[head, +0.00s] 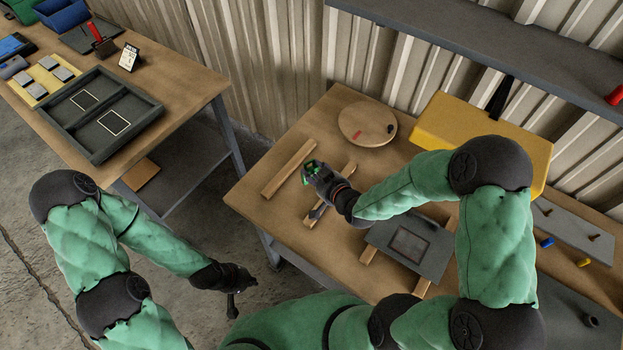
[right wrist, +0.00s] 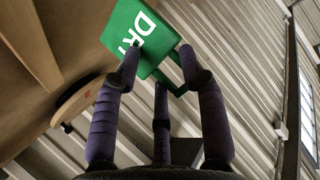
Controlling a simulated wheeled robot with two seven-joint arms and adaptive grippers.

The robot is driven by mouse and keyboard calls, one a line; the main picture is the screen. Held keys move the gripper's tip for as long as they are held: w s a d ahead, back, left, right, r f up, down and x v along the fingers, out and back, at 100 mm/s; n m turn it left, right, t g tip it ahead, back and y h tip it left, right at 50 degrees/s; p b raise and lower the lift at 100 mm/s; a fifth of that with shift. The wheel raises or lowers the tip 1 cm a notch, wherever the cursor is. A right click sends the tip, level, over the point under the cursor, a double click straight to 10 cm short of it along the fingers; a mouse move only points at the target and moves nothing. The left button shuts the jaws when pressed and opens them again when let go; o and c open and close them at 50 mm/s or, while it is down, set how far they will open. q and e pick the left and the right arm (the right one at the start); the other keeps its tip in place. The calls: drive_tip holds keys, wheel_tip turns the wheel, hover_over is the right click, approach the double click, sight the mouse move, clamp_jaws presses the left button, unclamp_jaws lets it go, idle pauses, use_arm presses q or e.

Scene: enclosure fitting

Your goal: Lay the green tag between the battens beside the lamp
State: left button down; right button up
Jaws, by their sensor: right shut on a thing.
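My right gripper (head: 312,172) is shut on a green tag (head: 306,180). In the right wrist view the tag (right wrist: 124,22) shows white letters starting "DR", held at the tips of the dark fingers (right wrist: 158,62). The tag is above the right table, near two wooden battens, a left one (head: 289,168) and a right one (head: 347,172), lying roughly parallel with bare wood between them. The gripper partly covers the right batten. I cannot pick out the lamp for certain. My left gripper (head: 232,298) hangs empty off the table's left side; its finger opening is unclear.
A round board (head: 367,112) with small pieces and a yellow case (head: 450,118) stand behind. A grey divided tray (head: 92,150) is on the left table. A shelf (head: 480,40) overhangs the back.

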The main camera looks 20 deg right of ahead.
drive_tip(key=shift+w+a+f, duration=0.2)
drive_tip(key=shift+w+f, duration=0.15)
drive_tip(key=shift+f, duration=0.2)
drive_tip(key=shift+w+a+f, duration=0.15)
drive_tip(key=shift+w+f, duration=0.15)
drive_tip(key=shift+f, duration=0.2)
wheel_tip(320, 180, down, 3)
drive_tip(key=shift+r+b, duration=0.1)
drive_tip(key=shift+b, duration=0.4)
drive_tip(key=shift+r, duration=0.1)
drive_tip(key=o, duration=1.3)
drive_tip(key=shift+c, duration=0.2)
drive_tip(key=shift+s+r, duration=0.1)
drive_tip(key=p+v, duration=0.1)
drive_tip(key=v, duration=1)
drive_tip(key=shift+s+d+p, duration=0.2)
drive_tip(key=shift+s+p, duration=0.15)
drive_tip(key=shift+p, duration=0.05)
